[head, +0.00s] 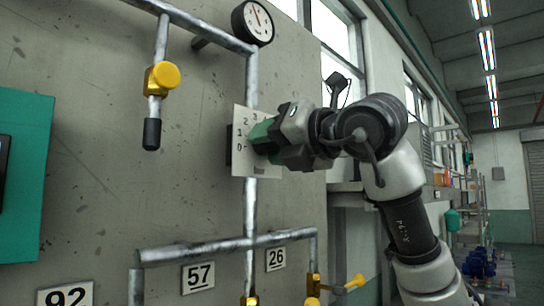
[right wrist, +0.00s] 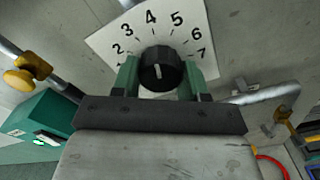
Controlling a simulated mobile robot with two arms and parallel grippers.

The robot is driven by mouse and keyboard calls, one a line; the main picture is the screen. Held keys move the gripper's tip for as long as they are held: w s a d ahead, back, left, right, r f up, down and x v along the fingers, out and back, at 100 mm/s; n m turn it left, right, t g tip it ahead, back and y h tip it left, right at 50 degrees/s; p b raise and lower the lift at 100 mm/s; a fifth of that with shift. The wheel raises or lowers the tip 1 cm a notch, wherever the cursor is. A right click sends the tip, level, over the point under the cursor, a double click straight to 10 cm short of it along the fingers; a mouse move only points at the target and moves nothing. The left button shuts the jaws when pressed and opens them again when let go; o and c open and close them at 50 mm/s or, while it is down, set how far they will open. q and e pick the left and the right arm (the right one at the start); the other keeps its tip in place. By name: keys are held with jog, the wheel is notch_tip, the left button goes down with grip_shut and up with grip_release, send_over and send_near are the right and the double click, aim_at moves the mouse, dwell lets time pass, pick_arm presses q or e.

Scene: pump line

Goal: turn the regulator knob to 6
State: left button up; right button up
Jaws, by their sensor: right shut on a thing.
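The black regulator knob (right wrist: 160,68) sits on a white dial plate (right wrist: 104,40), numbers up to 7 arching around it in the right wrist view. A short white mark shows on the knob's face, close to upright in that view; I cannot tell which number it marks. My right gripper (right wrist: 158,78) has its green fingers on either side of the knob and is shut on it. In the head view the right gripper (head: 262,135) covers the knob and the right part of the dial plate (head: 241,118); 0 to 3 show there. My left gripper is not in view.
A round gauge (head: 253,22) is above the plate on the grey panel. Pipes (head: 250,205) run above and below it. A yellow valve (head: 163,77) is at upper left, another yellow handle (head: 354,283) at lower right. Number plates 57 (head: 198,277) and 26 (head: 276,259) hang below.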

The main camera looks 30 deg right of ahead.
jog(key=m+b, duration=0.5)
jog(key=m, duration=0.6)
jog(key=shift+r, duration=0.2)
jog(key=shift+m, duration=0.3)
jog(key=o, duration=0.9)
jog(key=b+v, duration=0.3)
jog(key=v, duration=0.8)
jog(key=shift+f, duration=0.1)
